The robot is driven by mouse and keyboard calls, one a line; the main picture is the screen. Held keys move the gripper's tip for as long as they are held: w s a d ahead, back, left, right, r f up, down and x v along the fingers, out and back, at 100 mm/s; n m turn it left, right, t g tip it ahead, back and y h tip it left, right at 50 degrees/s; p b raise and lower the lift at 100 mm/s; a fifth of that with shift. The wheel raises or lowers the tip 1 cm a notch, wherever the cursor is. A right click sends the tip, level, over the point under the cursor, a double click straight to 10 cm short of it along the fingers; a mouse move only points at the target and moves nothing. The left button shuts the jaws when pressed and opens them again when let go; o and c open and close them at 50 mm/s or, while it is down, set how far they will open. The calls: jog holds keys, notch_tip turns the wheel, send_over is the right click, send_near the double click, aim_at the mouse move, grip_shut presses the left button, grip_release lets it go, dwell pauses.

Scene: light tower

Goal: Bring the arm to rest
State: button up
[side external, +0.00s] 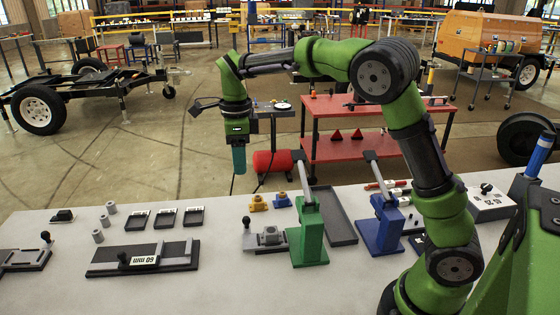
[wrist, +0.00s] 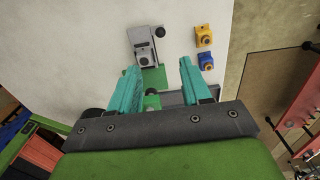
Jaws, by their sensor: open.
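My green arm is raised, with its gripper (side external: 239,160) pointing down above the back edge of the grey-white worktable (side external: 60,290). In the wrist view the two teal fingers of the gripper (wrist: 158,66) are spread apart, and nothing is held between them. Below and beyond the fingers are a grey fixture with a black knob (wrist: 145,50), a yellow block (wrist: 204,36) and a blue block (wrist: 206,60). In the side view the gripper is well clear of everything on the table.
A green stand (side external: 309,235) and a blue stand (side external: 381,228) with levers rise from the table. Several small black trays (side external: 137,220), grey cylinders (side external: 111,207) and a black fixture marked 60 mm (side external: 143,262) lie left. A red cart (side external: 375,120) stands behind.

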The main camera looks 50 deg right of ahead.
dwell(0.3)
jog(key=s+a+r+n+t+y, duration=0.1)
jog(key=s+n+t, duration=0.2)
jog(key=s+n, duration=0.8)
jog(key=s+a+r+n+t+y, duration=0.1)
jog(key=s+n+t, duration=0.3)
jog(key=s+n, duration=0.7)
jog(key=shift+s+a+r+n, duration=0.3)
jog(key=shift+r+n, duration=0.2)
jog(key=shift+r, duration=0.3)
